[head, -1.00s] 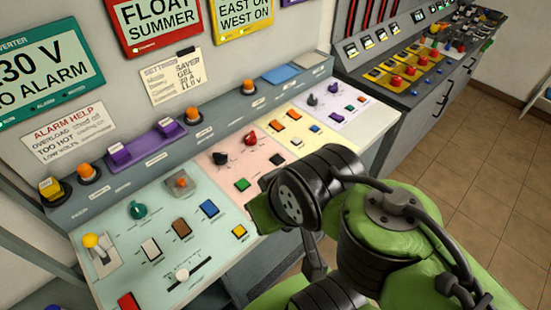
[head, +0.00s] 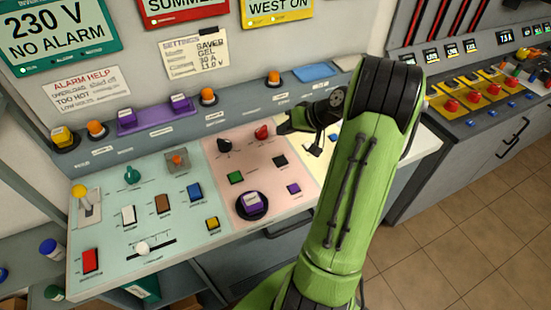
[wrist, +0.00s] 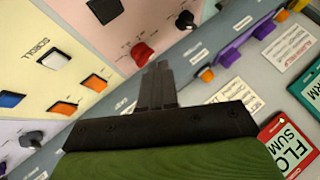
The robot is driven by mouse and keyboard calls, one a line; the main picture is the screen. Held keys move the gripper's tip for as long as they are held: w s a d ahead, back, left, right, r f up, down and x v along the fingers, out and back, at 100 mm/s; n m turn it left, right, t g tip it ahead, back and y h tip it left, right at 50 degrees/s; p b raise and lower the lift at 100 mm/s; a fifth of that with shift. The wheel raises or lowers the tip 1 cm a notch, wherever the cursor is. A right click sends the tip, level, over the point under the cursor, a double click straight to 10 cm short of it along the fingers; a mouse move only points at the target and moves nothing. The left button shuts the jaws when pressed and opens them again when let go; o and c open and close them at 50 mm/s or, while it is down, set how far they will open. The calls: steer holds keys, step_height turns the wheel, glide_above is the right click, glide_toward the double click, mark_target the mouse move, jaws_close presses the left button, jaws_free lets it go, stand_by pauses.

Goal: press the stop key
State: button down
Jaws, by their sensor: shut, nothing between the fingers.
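I cannot tell which key is the stop key; the small labels are unreadable in the head view. Keys on the sloping console include a red key (head: 90,261) at the front left, a large purple button (head: 251,205) in a black ring, a black key (head: 280,161) and a green key (head: 236,178). My gripper (head: 283,128) is shut and empty, beside the red knob (head: 262,132) at the back of the pink panel. In the wrist view the shut fingers (wrist: 159,72) point past the red knob (wrist: 142,53), and a white key (wrist: 53,57) lies to their left. My arm hides the console's right part.
A raised back ledge carries purple blocks (head: 152,113) and orange buttons (head: 207,97). A toggle lever (head: 81,192) and slider (head: 142,248) stand on the left panel. A second console (head: 475,100) stands at right; the tiled floor (head: 440,240) before it is clear.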

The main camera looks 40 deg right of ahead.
mark_target(284, 160)
steer(key=shift+a, duration=0.15)
step_height(284, 160, down, 9)
steer(key=b, duration=0.7)
steer(key=shift+r, duration=0.1)
stand_by(1.7)
steer(key=shift+f+b, duration=0.4)
steer(key=shift+f+b, duration=0.4)
steer(key=shift+f, duration=0.05)
stand_by(0.5)
steer(key=shift+r+p, duration=0.7)
steer(key=shift+r, duration=0.15)
